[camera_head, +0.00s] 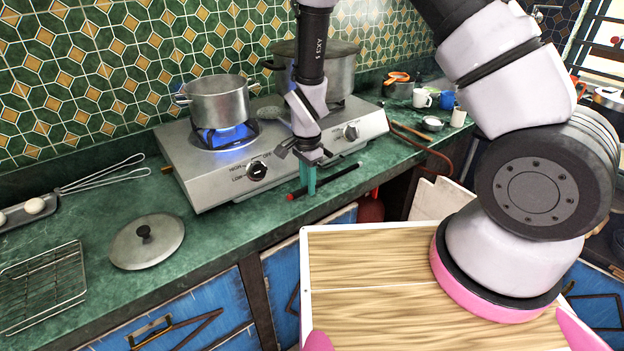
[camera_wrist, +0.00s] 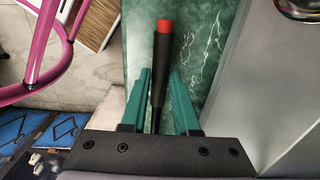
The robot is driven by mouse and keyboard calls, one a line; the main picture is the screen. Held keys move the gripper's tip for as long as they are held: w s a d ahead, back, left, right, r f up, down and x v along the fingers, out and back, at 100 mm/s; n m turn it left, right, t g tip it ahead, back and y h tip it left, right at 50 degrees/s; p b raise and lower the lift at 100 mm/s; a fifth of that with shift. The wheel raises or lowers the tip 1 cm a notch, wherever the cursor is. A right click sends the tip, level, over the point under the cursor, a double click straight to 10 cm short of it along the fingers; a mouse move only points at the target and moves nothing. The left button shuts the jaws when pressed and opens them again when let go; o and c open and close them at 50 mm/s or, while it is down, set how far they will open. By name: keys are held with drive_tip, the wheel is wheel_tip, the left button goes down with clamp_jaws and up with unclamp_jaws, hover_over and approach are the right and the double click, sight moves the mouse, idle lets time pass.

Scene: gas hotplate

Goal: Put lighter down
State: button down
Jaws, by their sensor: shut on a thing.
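The lighter (camera_head: 340,180) is a thin black stick with a red end. In the head view it lies level across my gripper's fingertips, low over the front strip of the green counter. I cannot tell whether it touches the counter. My gripper (camera_head: 308,188) points down with teal fingers shut on the lighter. In the wrist view the lighter (camera_wrist: 158,75) runs between the fingers of my gripper (camera_wrist: 161,78), its red end pointing away over the counter. The fingers and the gripper body hide part of it.
The gas hotplate (camera_head: 205,170) stands just behind the lighter, its left burner lit under a small pot (camera_head: 217,102). A big pot (camera_head: 335,72) sits on the right burner. A lid (camera_head: 147,243) and wire rack (camera_head: 42,285) lie left. The counter between lid and hotplate is clear.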

drive_tip(key=shift+f, duration=0.35)
drive_tip(key=shift+s, duration=0.1)
drive_tip(key=c, duration=0.7)
unclamp_jaws()
drive_tip(key=shift+o, duration=0.2)
